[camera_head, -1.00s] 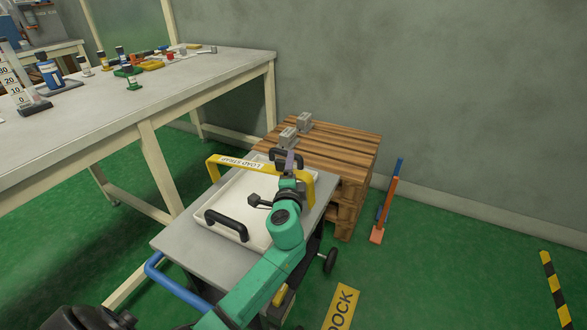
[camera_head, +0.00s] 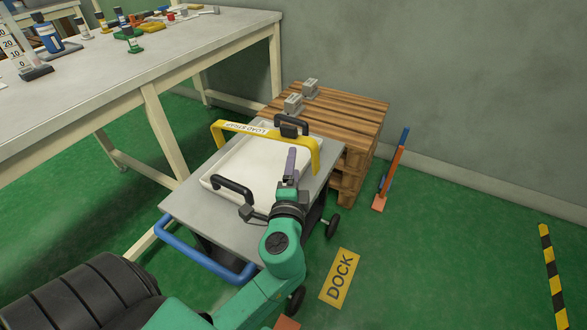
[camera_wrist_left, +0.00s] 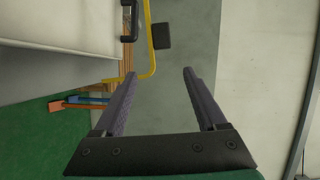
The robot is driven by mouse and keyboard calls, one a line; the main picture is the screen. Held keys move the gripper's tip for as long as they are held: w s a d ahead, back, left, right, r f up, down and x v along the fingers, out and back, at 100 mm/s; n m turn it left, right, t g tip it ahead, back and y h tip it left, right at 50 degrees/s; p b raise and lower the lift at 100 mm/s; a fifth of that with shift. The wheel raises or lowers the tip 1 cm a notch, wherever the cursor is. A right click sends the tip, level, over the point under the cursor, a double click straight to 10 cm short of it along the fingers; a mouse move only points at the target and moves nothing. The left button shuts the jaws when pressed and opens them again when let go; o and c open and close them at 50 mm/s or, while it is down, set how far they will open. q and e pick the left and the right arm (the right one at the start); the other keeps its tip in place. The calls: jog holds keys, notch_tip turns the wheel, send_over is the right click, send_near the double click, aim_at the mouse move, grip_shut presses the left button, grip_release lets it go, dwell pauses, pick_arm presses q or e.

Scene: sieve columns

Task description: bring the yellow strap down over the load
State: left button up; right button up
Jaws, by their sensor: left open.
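The yellow strap (camera_head: 262,131), labelled LOAD STRAP, is a stiff arch standing raised over the far part of the white tray (camera_head: 240,160). A dark block (camera_head: 289,131) is on its bar. The tray has black handles (camera_head: 234,189) and sits on the grey cart top (camera_head: 187,203). My left gripper (camera_head: 292,153) is above the tray's right side, on the near side of the strap bar. In the left wrist view its jaws (camera_wrist_left: 160,73) are open and empty; the strap (camera_wrist_left: 151,58) and block (camera_wrist_left: 161,36) show beyond them, apart from the fingers. My right gripper is not in view.
A wooden pallet (camera_head: 340,112) with grey blocks (camera_head: 293,104) stands behind the cart. A long bench (camera_head: 120,80) with small items is at left. A blue cart handle (camera_head: 200,258) is at the near side.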

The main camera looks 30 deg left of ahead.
pick_arm(q)
jog(key=shift+s+d, duration=0.15)
jog(key=shift+s, duration=0.15)
jog(key=c, duration=0.3)
jog(key=a+p, duration=0.1)
jog(key=n+p, duration=0.1)
jog(key=p, duration=0.1)
jog(key=a+r+g+p, duration=0.1)
jog(key=shift+w+a+r+n+h, duration=0.1)
jog(key=shift+w+a+n+h, duration=0.2)
jog(key=shift+w+h, duration=0.1)
grip_shut()
jog(key=a+r+n+h+p, duration=0.65)
jog(key=r+n+p, duration=0.4)
jog(key=p, duration=0.65)
jog(key=w+f+n, duration=0.1)
jog(key=w+f, duration=0.7)
jog(key=w, duration=0.2)
jog(key=shift+f+b, duration=0.2)
jog(key=shift+b, duration=0.2)
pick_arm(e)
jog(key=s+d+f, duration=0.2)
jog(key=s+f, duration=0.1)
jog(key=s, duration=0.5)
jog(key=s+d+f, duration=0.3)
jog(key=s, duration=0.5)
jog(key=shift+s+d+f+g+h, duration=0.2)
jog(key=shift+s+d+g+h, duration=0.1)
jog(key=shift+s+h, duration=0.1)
